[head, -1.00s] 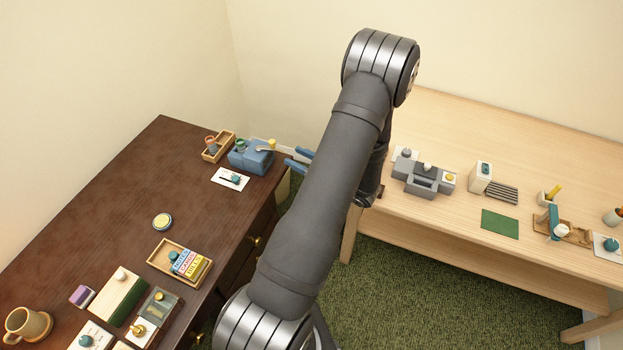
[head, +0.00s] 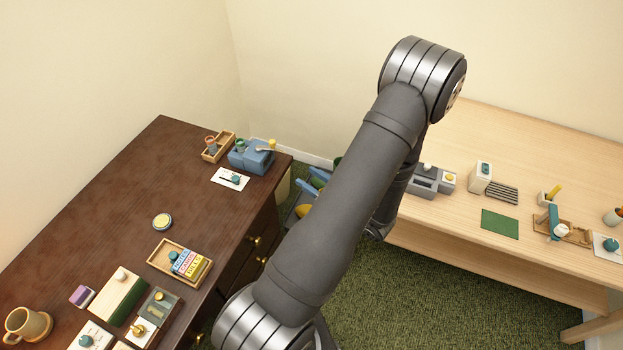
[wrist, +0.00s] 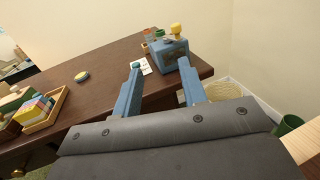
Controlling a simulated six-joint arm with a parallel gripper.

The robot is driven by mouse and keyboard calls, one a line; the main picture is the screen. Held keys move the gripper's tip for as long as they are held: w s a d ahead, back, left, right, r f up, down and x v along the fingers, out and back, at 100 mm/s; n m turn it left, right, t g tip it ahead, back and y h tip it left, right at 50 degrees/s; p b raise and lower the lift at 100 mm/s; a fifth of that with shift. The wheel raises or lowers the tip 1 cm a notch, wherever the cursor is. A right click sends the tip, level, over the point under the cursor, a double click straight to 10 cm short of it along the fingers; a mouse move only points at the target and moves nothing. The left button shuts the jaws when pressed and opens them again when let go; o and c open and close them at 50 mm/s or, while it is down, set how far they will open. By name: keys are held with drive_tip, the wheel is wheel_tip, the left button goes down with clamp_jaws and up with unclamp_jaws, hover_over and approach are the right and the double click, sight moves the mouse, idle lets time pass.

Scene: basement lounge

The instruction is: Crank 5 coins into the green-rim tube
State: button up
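The blue coin box (head: 256,160) stands at the far right corner of the dark desk. Its brass crank arm ends in a yellow knob (head: 272,143), also visible in the wrist view (wrist: 176,28). A green-rim tube (head: 239,146) shows at the box's left side, and an orange-brown-rim tube (head: 211,143) is by the small wooden tray. In the wrist view the green rim (wrist: 160,33) shows beside the box. I cannot see any coins inside the tubes. My gripper (head: 314,179) is open and empty, off the desk's right edge, apart from the box and crank. Its two blue fingers (wrist: 160,75) are spread.
A white card with a teal knob (head: 231,179) lies in front of the box. A round yellow tin (head: 162,221) and a wooden tray of boxes (head: 165,262) are nearer. A pale table (head: 460,235) with small devices is at right. A wicker basket (wrist: 222,91) stands beyond the desk.

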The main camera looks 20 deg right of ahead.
drive_tip(key=n+g+y, duration=0.3)
drive_tip(key=y, duration=0.1)
approach(272, 141)
drive_tip(key=x, duration=1)
drive_tip(key=shift+f, duration=0.2)
clamp_jaws()
